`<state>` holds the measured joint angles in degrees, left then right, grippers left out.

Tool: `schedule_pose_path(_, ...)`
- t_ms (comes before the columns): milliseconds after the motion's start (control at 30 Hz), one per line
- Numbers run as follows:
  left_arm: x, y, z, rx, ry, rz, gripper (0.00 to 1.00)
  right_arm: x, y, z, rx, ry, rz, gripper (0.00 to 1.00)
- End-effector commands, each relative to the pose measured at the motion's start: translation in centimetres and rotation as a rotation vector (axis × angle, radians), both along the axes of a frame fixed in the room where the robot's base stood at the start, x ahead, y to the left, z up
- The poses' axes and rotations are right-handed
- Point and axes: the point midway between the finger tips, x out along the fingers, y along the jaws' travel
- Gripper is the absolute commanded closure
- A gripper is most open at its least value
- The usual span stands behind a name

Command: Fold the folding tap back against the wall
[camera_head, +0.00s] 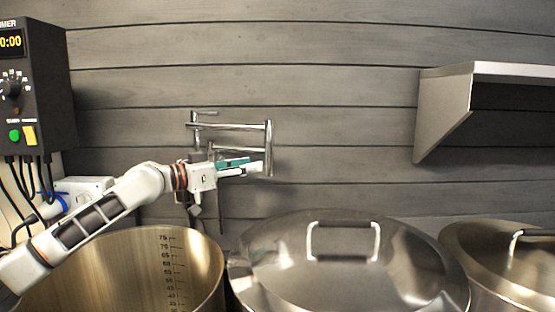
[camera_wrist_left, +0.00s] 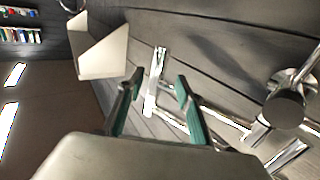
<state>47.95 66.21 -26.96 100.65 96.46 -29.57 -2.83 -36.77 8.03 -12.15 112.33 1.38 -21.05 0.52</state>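The chrome folding tap (camera_head: 240,126) is mounted on the grey plank wall above the pots. Its jointed arm stretches to the right and ends in a downward spout. My left gripper (camera_head: 251,165) is at the spout end, in front of the lower part of the tap. In the left wrist view, the teal fingers of the left gripper (camera_wrist_left: 158,82) are apart, with the chrome spout (camera_wrist_left: 153,85) between them. Gaps show on both sides, so I see no grip on it. The tap's round wall end shows at the right there. My right gripper is not in view.
An open pot (camera_head: 195,265) with volume marks stands below my left arm. Lidded pots (camera_head: 290,255) (camera_head: 490,265) stand to its right. A control box (camera_head: 45,80) hangs at the left, with cables below. A steel shelf (camera_head: 445,110) is at the right; the wall between is bare.

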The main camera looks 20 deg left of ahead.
Motion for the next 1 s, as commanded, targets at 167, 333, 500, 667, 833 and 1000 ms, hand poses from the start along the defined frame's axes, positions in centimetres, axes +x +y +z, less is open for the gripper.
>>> schedule_pose_path(167, 1.4, -0.8, 0.3, -0.003, -0.001, -0.002, 0.64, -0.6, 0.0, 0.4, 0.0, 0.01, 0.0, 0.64)
schedule_pose_path(333, 3.7, -2.0, 0.2, -0.004, 0.0, -0.002, 0.64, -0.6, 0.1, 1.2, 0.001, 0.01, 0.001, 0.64)
schedule_pose_path(500, 5.7, -3.0, 0.1, -0.003, -0.001, 0.0, 0.64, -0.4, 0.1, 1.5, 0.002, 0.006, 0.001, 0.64)
schedule_pose_path(667, 6.7, -3.5, 0.0, -0.001, 0.0, 0.0, 0.64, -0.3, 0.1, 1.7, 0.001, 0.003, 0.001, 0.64)
schedule_pose_path(833, 6.9, -3.7, -0.1, 0.0, 0.001, -0.001, 0.64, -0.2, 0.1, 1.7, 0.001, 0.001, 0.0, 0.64)
schedule_pose_path(1000, 6.9, -3.6, -0.1, 0.0, 0.001, 0.0, 0.74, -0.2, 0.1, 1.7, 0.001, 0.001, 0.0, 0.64)
